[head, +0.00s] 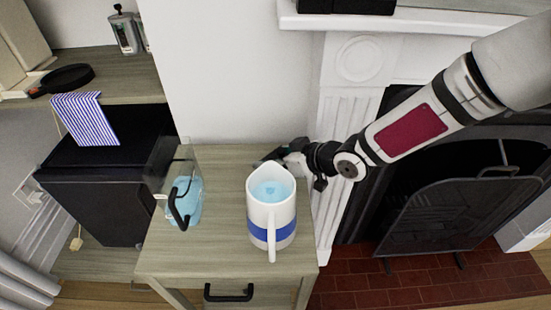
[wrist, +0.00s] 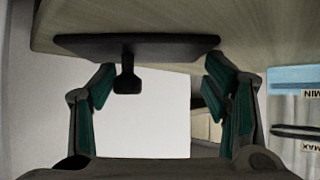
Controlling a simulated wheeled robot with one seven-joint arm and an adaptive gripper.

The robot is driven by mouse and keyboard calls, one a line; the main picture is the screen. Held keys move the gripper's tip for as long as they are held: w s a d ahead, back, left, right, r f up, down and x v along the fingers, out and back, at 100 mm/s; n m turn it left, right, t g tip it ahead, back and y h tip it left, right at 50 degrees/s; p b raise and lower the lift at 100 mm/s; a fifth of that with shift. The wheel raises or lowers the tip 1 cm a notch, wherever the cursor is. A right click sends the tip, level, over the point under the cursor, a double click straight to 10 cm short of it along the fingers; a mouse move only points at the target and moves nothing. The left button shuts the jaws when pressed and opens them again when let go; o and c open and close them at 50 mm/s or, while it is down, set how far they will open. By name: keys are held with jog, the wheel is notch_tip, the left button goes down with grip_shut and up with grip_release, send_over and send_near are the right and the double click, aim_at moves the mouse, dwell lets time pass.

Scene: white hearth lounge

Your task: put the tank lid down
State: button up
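The tank lid (wrist: 175,47) is a dark flat plate with a small knob, seen in the wrist view at the tabletop; I cannot tell whether it touches the wood. My gripper (wrist: 160,72) has its two green-padded fingers wide apart, one on each side of the knob, with clear gaps to it. In the head view my gripper (head: 274,160) is low at the back of the small wooden table (head: 220,165), behind the jug; the lid is hard to make out there. The clear water tank (head: 190,209), with blue water and a black handle, stands open-topped at the table's left; its MIN and MAX marks show in the wrist view (wrist: 295,107).
A white jug (head: 259,215) with a blue band and water inside stands in front of my gripper. A black box (head: 95,190) with a striped cloth (head: 84,119) is at the left. The fireplace screen (head: 455,220) is at the right. The table's middle is bare.

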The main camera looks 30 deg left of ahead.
jog(key=shift+o, duration=0.8)
jog(key=shift+r, duration=0.1)
jog(key=shift+d+r, duration=0.2)
jog(key=shift+d, duration=0.05)
jog(key=p+v, duration=0.4)
jog(key=v, duration=0.7)
jog(key=shift+d, duration=0.15)
jog(key=shift+s+r, duration=0.1)
